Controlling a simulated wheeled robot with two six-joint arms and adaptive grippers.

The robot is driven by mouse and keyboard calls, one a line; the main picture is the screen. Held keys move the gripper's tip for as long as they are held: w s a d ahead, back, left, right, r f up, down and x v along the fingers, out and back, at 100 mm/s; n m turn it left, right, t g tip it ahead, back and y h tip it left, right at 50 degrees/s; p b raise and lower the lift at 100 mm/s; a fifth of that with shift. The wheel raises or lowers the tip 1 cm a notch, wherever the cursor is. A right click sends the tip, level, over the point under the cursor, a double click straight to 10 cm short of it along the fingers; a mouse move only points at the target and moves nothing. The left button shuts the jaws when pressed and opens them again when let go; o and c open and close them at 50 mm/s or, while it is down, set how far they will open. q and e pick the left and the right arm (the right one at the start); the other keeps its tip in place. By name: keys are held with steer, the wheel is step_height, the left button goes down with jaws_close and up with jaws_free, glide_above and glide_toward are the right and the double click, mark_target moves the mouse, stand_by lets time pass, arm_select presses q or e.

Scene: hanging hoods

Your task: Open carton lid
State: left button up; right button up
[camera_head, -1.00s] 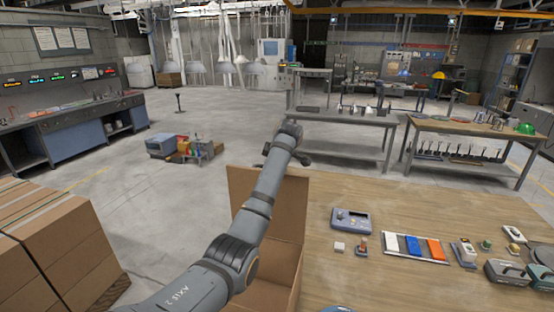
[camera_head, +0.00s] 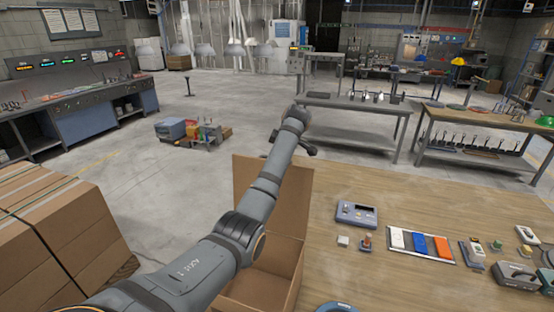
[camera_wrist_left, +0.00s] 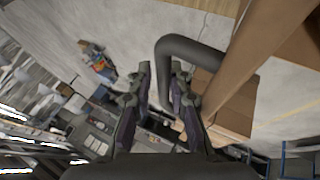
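The brown carton (camera_head: 255,292) stands at the left end of the wooden table. A tall brown panel, seemingly its lid (camera_head: 292,197), stands upright at its far side. My left arm reaches across the carton and hides part of its opening and the panel. My left gripper (camera_head: 308,150) is beyond the panel's top edge, small and partly hidden by its own wrist. In the left wrist view, the gripper (camera_wrist_left: 161,68) has its fingers apart with nothing held between them. A brown board edge (camera_wrist_left: 262,50) runs close to the right of the fingers. My right gripper is out of view.
Stacked cartons (camera_head: 60,230) stand on the left. A control box (camera_head: 356,213), a tray of coloured blocks (camera_head: 421,244) and several small tools lie on the table right of the carton. Workbenches (camera_head: 355,118) stand farther back. Open floor lies beyond the carton.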

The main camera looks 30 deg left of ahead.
arm_select(q)
steer(key=shift+o, duration=0.7)
steer(key=shift+f, duration=0.2)
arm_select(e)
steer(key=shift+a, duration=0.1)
arm_select(q)
steer(key=shift+s+d+r, duration=0.1)
steer(key=shift+d, duration=0.05)
steer(key=v, duration=1.2)
steer(key=shift+r, duration=0.3)
steer(key=shift+w+a+f, duration=0.1)
steer(key=shift+w+a, duration=0.1)
steer(key=shift+a, duration=0.05)
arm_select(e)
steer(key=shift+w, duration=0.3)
arm_select(q)
steer(key=shift+s+d, duration=0.15)
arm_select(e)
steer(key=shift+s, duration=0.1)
